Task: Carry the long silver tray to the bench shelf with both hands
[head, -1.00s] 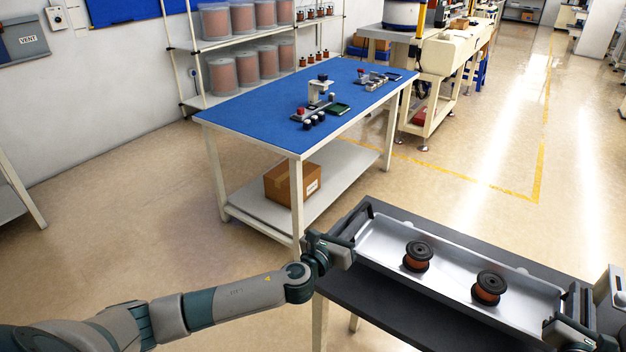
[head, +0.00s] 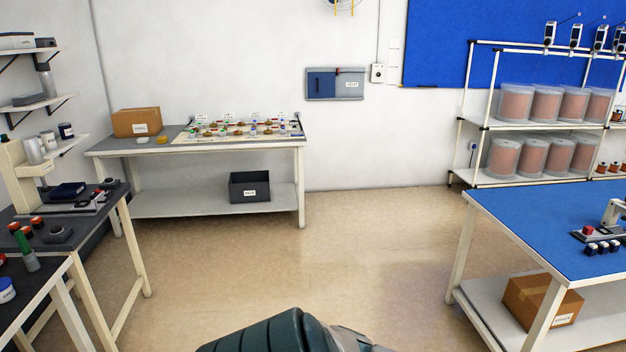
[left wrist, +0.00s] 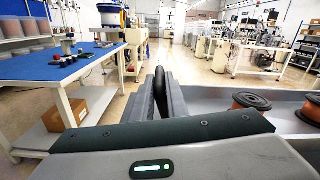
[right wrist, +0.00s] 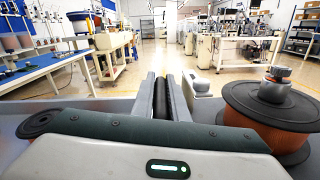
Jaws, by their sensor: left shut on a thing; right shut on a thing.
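The long silver tray shows in part in the left wrist view (left wrist: 290,122) and the right wrist view (right wrist: 110,106). My left gripper (left wrist: 161,92) is shut on a dark handle of the tray. My right gripper (right wrist: 173,95) is shut on another dark handle. Dark-flanged copper spools stand in the tray, one seen by the left wrist (left wrist: 251,102) and one large by the right wrist (right wrist: 268,120). The head view shows neither tray nor grippers. A wall bench there has a white lower shelf (head: 185,203).
A dark bin (head: 249,187) sits on the wall bench's lower shelf, right of its middle; the left part is clear. A blue-topped table (head: 540,230) with a carton (head: 541,300) below stands at right. Dark worktables (head: 85,215) stand at left. Open floor (head: 330,250) lies between.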

